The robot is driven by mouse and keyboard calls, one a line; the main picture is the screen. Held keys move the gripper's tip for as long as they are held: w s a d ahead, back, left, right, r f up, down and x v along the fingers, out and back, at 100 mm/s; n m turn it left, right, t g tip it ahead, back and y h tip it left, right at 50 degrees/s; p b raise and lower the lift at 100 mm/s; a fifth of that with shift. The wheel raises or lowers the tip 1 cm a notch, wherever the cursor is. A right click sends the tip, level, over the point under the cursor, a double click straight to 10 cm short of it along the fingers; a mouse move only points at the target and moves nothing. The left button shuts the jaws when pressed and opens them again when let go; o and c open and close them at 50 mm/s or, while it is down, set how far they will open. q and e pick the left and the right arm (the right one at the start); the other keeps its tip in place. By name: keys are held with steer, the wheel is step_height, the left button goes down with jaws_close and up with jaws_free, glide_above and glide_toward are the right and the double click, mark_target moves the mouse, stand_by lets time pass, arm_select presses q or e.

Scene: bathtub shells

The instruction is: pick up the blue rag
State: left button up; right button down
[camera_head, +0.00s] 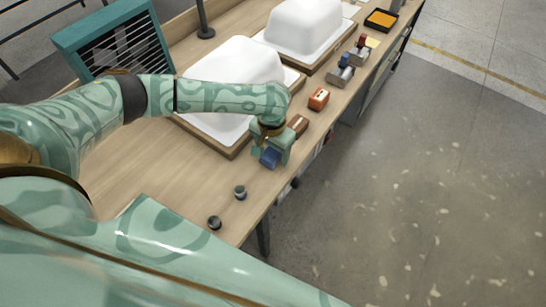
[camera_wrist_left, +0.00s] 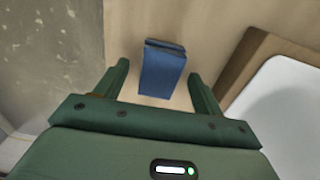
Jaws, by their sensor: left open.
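The blue rag (camera_head: 270,158) is a small folded block near the front edge of the wooden bench. My left gripper (camera_head: 268,150) is over it, pointing down, and hides part of it. In the left wrist view, the blue rag (camera_wrist_left: 163,75) lies flat on the wood between the two fingers of the open left gripper (camera_wrist_left: 159,70), with gaps at both sides. From these views I cannot tell how high the fingertips are above the bench. My right gripper is not in view.
White tub shells on wooden frames (camera_head: 238,62) (camera_head: 303,28) stand behind the gripper; one frame (camera_wrist_left: 238,68) is close to it. An orange block (camera_head: 318,98) and a brown block (camera_head: 299,124) are nearby. Two small dark pieces (camera_head: 240,192) (camera_head: 214,222) lie on the nearer, mostly clear bench.

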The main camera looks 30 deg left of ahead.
mark_target(272, 152)
arm_select(q)
steer(key=shift+f, duration=0.75)
steer(key=shift+r, duration=0.1)
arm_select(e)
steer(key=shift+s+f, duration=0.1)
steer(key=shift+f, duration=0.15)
arm_select(q)
steer(key=c, duration=1.1)
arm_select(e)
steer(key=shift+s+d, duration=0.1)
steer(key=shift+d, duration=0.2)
arm_select(q)
steer(key=shift+o, duration=0.2)
steer(key=shift+r, duration=0.15)
